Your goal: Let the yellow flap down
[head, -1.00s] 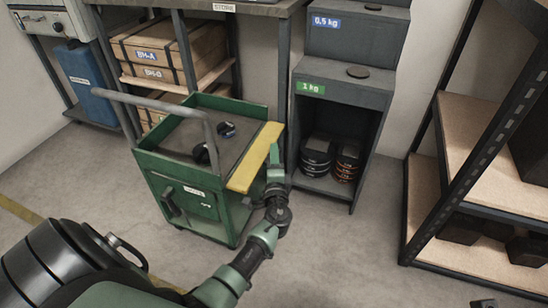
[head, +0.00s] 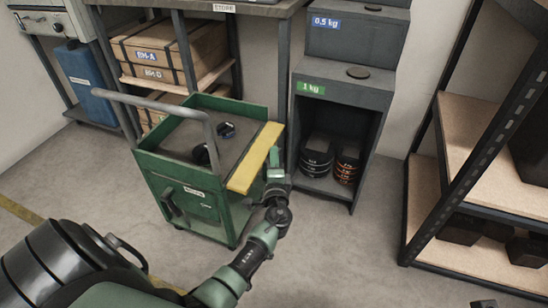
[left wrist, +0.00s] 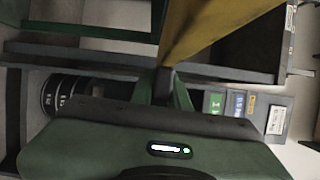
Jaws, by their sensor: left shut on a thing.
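The yellow flap (head: 257,157) is a long narrow board along the right side of the green cart (head: 190,205). It lies about level with the cart's top. My left gripper (head: 274,160) is shut on the flap's outer edge near its middle. In the left wrist view, the flap (left wrist: 215,28) runs up and to the right from the gripper's fingers (left wrist: 165,85). The fingertips meet its narrow end in that view, and the exact grip is dark.
The cart's grey top (head: 190,137) carries small dark items, and a grey handle (head: 150,101) rises at its left. A dark cabinet (head: 340,130) with stacked weights stands close behind my gripper. A shelf rack (head: 470,190) stands at the right. Floor between is clear.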

